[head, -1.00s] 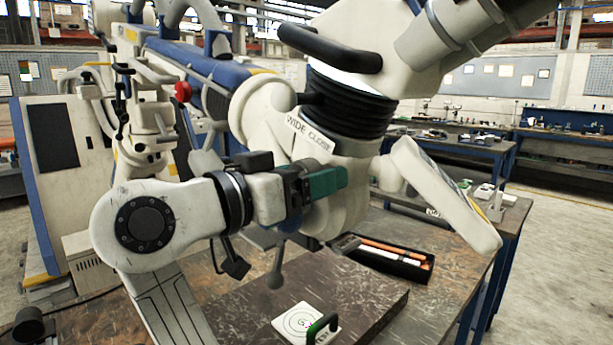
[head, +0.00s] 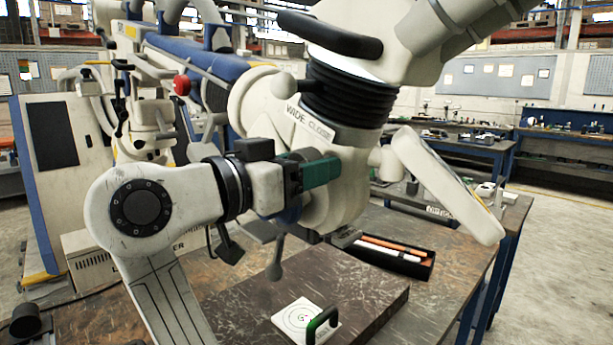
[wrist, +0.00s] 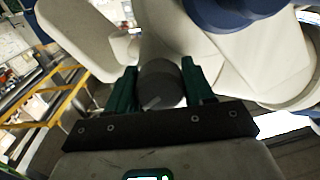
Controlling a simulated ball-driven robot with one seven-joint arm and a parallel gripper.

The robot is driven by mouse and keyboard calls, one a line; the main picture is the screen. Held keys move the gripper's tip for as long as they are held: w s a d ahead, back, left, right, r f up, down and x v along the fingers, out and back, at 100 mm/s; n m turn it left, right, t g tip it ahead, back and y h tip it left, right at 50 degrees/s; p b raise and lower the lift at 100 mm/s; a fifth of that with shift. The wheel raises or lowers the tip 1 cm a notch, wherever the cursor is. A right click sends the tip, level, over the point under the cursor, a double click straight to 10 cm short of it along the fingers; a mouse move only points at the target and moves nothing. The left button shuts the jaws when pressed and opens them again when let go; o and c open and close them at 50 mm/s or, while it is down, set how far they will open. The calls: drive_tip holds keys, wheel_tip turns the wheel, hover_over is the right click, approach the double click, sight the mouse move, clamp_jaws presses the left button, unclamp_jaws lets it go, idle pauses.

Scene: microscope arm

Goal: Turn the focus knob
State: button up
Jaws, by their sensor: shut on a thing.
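The focus knob (wrist: 160,82) is a dark grey cylinder with a pale line on its near end, on the white microscope head. In the wrist view my gripper (wrist: 161,90) has its two green fingers on either side of the knob, shut on it. In the head view my gripper (head: 320,172) is in front of the microscope head (head: 350,150), under the "WIDE CLOSE" marking; the knob is mostly hidden there by the fingers.
A lever with a rounded end (head: 275,268) hangs below my gripper.

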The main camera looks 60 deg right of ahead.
drive_tip(key=o, duration=1)
drive_tip(key=v, duration=1.1)
drive_tip(key=shift+b, duration=0.35)
drive_tip(key=shift+d+r, duration=0.1)
